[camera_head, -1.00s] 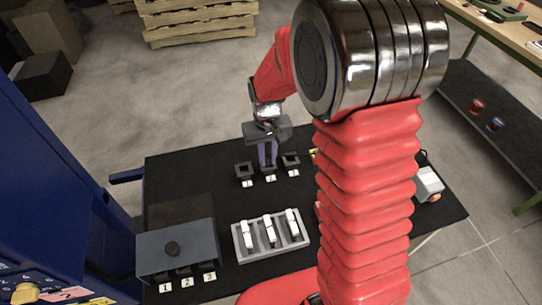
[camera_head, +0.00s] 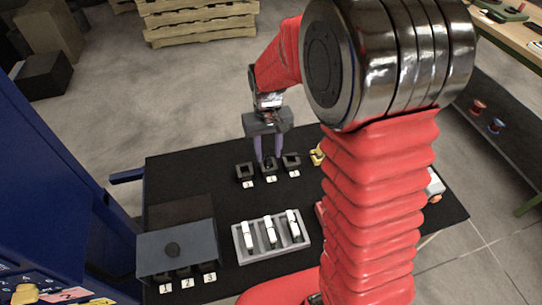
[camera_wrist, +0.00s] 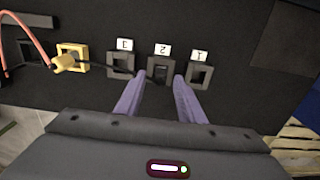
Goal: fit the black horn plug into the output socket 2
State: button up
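Output socket 2 (camera_wrist: 152,63) is the middle one of three square dark sockets on the black table. In the head view, socket 2 (camera_head: 271,173) has a dark shape standing in it, which looks like the black horn plug (camera_head: 268,163). The plug also shows as a dark block in the wrist view (camera_wrist: 160,73); its seating depth is hard to tell. My gripper (camera_head: 268,159) is open above socket 2, with its two purple fingers apart on either side of the plug. The fingers also frame it in the wrist view (camera_wrist: 157,79).
Socket 3 (camera_wrist: 120,64) and socket 1 (camera_wrist: 199,75) flank socket 2 closely. A thin dark cable crosses near socket 3. A yellow connector (camera_wrist: 72,57) sits beyond socket 3. A grey tray (camera_head: 242,251) with white-topped pieces and a grey box (camera_head: 190,248) stand nearer.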

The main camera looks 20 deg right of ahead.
aim_at(269, 157)
notch_tip(269, 157, up, 9)
dwell(0.3)
dwell(0.5)
jog(key=s+r+t, duration=0.2)
jog(key=s+r, duration=0.3)
jog(key=s, duration=0.5)
jog(key=s+d+r+t, duration=0.1)
jog(key=s+r+t, duration=0.2)
jog(key=s, duration=0.7)
jog(key=shift+r+t, duration=0.3)
jog(key=shift+r, duration=0.55)
jog(key=shift+c, duration=0.5)
